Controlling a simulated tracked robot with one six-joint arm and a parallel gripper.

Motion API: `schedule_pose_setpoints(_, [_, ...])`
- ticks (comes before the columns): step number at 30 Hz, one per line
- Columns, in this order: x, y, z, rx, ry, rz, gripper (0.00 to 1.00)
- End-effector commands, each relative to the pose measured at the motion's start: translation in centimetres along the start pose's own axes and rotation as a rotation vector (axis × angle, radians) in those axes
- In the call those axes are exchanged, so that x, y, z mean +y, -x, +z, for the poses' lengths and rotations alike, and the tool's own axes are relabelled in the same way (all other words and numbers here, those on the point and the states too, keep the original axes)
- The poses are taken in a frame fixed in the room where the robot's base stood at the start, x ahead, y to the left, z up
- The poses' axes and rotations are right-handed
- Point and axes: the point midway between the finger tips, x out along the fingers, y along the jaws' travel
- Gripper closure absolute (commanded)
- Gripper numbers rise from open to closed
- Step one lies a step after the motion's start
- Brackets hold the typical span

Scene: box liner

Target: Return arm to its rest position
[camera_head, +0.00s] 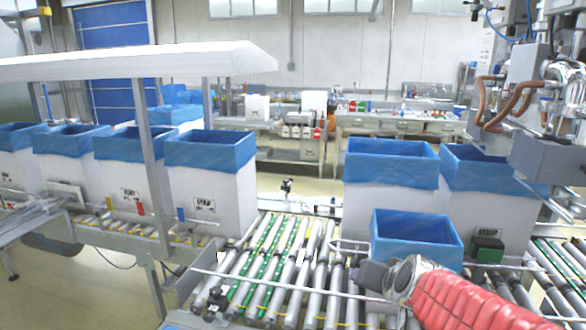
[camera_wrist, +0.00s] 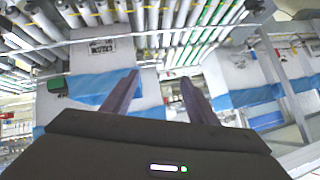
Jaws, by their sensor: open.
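My arm, in a red ribbed cover, reaches in from the lower right of the head view. My gripper (camera_head: 368,275) is at its end, low over the roller conveyor (camera_head: 285,265) and just in front of a small white box with a blue liner (camera_head: 415,238). In the wrist view my gripper (camera_wrist: 160,80) shows two dark fingers spread apart, with nothing between them. That view looks upside down, with conveyor rollers along its top and blue-lined boxes beyond the fingers. In the head view the fingertips are small and hard to make out.
Taller blue-lined boxes (camera_head: 390,180) stand close behind the small one. Several more boxes (camera_head: 210,185) line the left conveyor, under a white overhead panel (camera_head: 130,64) with posts. A thin rail (camera_head: 270,284) crosses near my gripper. A machine (camera_head: 550,150) stands at right.

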Motion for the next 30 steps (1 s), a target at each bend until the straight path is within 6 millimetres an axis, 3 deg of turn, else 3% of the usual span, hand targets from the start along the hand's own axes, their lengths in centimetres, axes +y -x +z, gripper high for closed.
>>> schedule_pose_setpoints(8, [-0.7, 6.2, 5.6, -0.145, 0.153, -0.010, 0.47])
schedule_pose_setpoints(18, [2.0, 13.1, 12.6, -0.311, 0.317, 0.060, 0.47])
schedule_pose_setpoints(24, [3.5, 15.3, 14.8, -0.365, 0.363, 0.103, 0.47])
schedule_pose_setpoints(30, [3.7, 15.5, 15.1, -0.372, 0.368, 0.109, 0.47])
